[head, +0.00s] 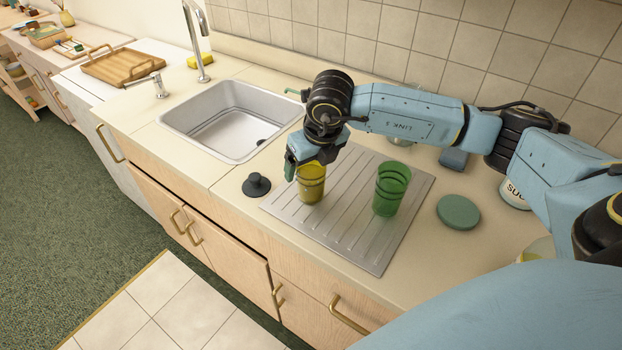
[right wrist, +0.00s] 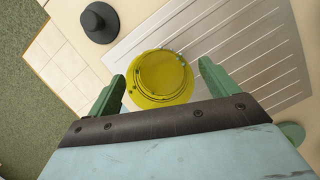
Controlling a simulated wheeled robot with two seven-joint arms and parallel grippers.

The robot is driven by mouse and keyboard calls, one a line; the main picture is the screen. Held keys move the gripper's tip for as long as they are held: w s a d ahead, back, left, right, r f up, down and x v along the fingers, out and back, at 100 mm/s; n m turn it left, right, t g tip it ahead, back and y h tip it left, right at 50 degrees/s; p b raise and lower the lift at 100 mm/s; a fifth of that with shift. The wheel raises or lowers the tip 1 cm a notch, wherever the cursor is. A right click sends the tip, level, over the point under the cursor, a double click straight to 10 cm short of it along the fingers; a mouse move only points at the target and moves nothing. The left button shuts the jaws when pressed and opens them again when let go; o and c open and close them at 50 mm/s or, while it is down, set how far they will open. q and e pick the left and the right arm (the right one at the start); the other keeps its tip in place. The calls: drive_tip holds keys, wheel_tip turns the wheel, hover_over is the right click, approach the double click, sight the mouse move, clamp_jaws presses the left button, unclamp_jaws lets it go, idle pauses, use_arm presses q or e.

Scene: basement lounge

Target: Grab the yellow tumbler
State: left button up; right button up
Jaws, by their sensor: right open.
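The yellow tumbler (head: 311,184) stands upright on the ribbed metal drainboard (head: 345,245), near its left side. My right gripper (head: 297,171) is over the tumbler's top in the head view and hides part of its rim. In the right wrist view the tumbler (right wrist: 160,78) shows from above, between and just beyond the two green fingers of my right gripper (right wrist: 162,84). The fingers are apart, with a gap on each side of the tumbler. My left gripper is not in view.
A green tumbler (head: 391,189) stands to the right on the drainboard. A black sink stopper (head: 256,185) lies left of the drainboard, and a round green disc (head: 458,212) lies right of it. The sink (head: 232,118) is behind left. A yellow sponge (head: 201,59) sits by the tap.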

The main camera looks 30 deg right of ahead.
drive_tip(key=x, duration=0.2)
drive_tip(key=shift+w+f, duration=0.1)
drive_tip(key=shift+f, duration=0.15)
drive_tip(key=shift+r, duration=0.1)
drive_tip(key=c, duration=1.3)
